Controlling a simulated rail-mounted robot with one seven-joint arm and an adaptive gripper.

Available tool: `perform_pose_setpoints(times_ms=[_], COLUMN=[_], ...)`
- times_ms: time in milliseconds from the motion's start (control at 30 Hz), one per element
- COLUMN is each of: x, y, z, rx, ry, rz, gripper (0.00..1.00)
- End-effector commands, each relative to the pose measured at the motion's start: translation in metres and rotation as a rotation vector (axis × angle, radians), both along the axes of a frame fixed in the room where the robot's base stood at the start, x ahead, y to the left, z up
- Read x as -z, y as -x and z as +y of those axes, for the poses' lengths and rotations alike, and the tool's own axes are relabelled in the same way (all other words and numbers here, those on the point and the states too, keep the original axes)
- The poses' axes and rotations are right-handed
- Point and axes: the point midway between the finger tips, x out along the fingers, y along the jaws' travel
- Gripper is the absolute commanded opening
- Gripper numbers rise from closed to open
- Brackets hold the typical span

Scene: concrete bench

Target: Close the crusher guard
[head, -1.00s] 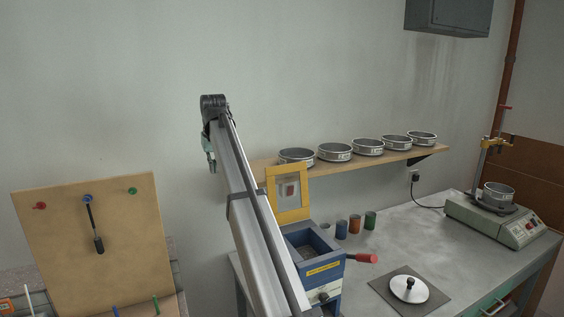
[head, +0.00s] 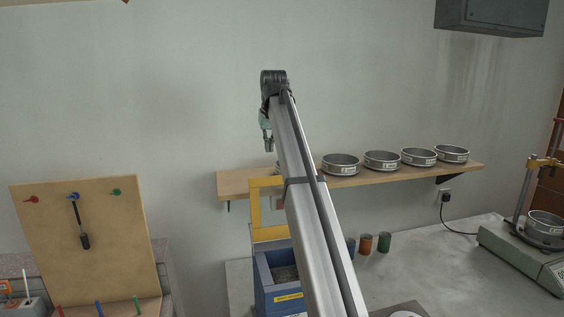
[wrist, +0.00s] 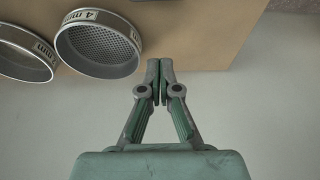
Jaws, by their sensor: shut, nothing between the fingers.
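The crusher is the blue box (head: 266,283) with a yellow label, standing on the bench in the head view. Its guard is the yellow-framed panel (head: 254,214), standing upright at the back of the box, so the open top with dark grey material inside shows. My arm hides the right part of the guard and box. My gripper (head: 268,146) hangs in the air above and beyond the guard, near the wall shelf. In the wrist view my gripper (wrist: 160,100) is shut and empty, its fingertips together; the guard is not seen there.
A wooden shelf (head: 470,166) carries several sieves; one sieve (wrist: 98,42) shows close to my fingertips in the wrist view. Small coloured cups (head: 384,241) stand right of the crusher. A pegboard (head: 110,235) is at left, a sieve shaker (head: 520,255) at right.

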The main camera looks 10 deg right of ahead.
Motion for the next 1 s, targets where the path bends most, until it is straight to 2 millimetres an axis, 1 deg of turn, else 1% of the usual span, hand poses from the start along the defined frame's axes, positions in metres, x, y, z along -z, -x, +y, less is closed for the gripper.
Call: perform_pose_setpoints(times_ms=[167,600,700,800,1000], x=[0.016,0.092,0.090,0.090,0.091], y=[-0.005,-0.032,-0.011,-0.001,0.008], z=[0.000,0.001,0.001,0.000,0.000], rx=[0.000,0.000,0.000,0.000,0.000], ry=[0.000,0.000,0.000,0.000,0.000], rz=[0.002,0.002,-0.001,-0.001,0.000], gripper=[0.00,0.00,0.00,0.00,0.00])
